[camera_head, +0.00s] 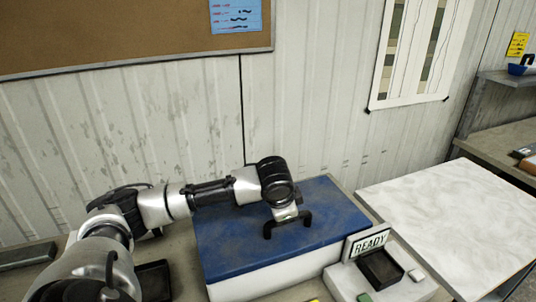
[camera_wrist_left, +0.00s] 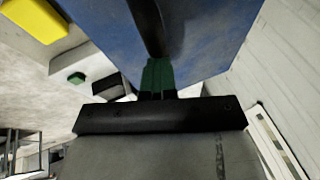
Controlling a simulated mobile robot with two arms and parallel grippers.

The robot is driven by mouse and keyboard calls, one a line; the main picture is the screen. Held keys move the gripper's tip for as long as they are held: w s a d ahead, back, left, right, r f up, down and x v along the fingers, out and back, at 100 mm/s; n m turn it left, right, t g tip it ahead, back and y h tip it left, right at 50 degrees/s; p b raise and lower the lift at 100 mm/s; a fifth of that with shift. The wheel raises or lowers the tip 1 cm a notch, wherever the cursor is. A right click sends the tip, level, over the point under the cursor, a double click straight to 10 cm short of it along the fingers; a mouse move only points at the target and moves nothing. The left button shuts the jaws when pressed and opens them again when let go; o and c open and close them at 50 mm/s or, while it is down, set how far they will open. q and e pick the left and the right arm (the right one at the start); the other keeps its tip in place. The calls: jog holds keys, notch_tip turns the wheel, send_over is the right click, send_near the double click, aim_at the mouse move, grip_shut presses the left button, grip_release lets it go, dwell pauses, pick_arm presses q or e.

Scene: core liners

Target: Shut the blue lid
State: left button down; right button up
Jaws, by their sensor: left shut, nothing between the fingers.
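The blue lid (camera_head: 240,237) lies over a white box (camera_head: 275,277), and I see no clear gap along its front edge. A black arched handle (camera_head: 305,217) appears on the lid. My left gripper (camera_head: 287,212) is at the handle, above the lid; whether it touches is unclear. In the left wrist view its green fingertips (camera_wrist_left: 158,76) are together with nothing between them. The blue lid surface (camera_wrist_left: 212,35) fills the top of that view, with a dark bar crossing it near the fingertips. My right gripper is not in view.
A white slab (camera_head: 455,215) lies farther right. A black tray (camera_head: 153,280) is left of the box. The wall (camera_head: 120,135) stands close behind.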

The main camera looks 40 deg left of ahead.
pick_arm(q)
jog(key=shift+f, duration=0.15)
jog(key=r+p, duration=0.1)
jog(key=p, duration=0.1)
jog(key=r+p, duration=0.4)
jog(key=shift+w+a, duration=0.2)
jog(key=shift+a, duration=0.15)
jog(key=shift+s+d+r+b, duration=0.2)
jog(key=shift+s+r+b, duration=0.15)
jog(key=shift+b, duration=0.4)
jog(key=b+v, duration=0.1)
jog(key=v, duration=0.7)
jog(key=shift+s+d+b, duration=0.25)
jog(key=shift+d+b, duration=0.05)
